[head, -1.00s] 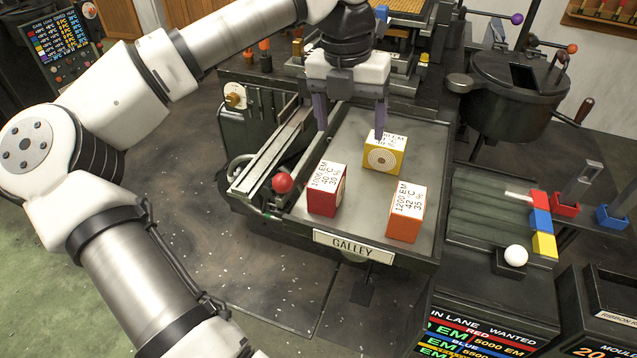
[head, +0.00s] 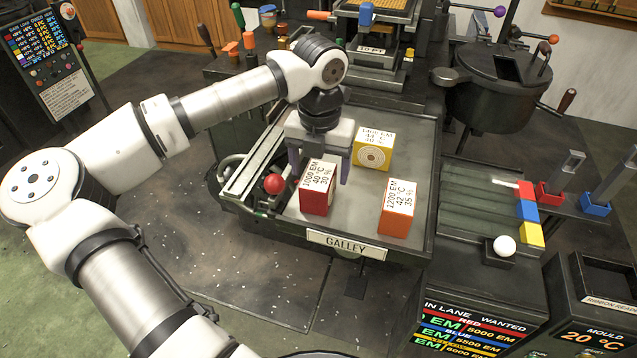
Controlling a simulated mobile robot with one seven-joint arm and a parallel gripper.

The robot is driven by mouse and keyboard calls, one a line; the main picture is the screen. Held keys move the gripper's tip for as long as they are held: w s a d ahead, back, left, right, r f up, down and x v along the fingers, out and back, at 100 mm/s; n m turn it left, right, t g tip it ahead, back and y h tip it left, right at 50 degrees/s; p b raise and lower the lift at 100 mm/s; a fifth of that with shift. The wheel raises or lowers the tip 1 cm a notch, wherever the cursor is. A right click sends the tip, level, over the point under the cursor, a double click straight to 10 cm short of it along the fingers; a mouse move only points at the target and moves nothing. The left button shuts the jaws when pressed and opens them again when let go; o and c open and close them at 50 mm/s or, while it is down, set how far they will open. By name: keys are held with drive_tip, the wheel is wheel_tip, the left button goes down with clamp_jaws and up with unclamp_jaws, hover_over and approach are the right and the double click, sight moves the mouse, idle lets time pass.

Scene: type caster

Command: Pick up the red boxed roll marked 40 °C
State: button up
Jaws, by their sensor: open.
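The red boxed roll (head: 315,198), with a white top reading 1000 EM, 40 °C, 30 %, stands on the left of the galley tray (head: 285,229). My gripper (head: 320,172) is open and points down, its purple fingers on either side of the red box's upper rear part in the picture. The left finger shows just left of the box's back edge and the right finger just right of it. I cannot tell whether either finger touches the box or how low the tips reach. Nothing is visibly held.
An orange box (head: 396,222) marked 42 °C stands to the right on the tray, and a yellow box (head: 373,155) stands behind. A red ball knob (head: 274,184) is close at the left.

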sight(318, 175)
wheel_tip(318, 175, down, 3)
drive_tip(key=shift+a+f, duration=0.1)
drive_tip(key=shift+c, duration=0.2)
drive_tip(key=c, duration=1.1)
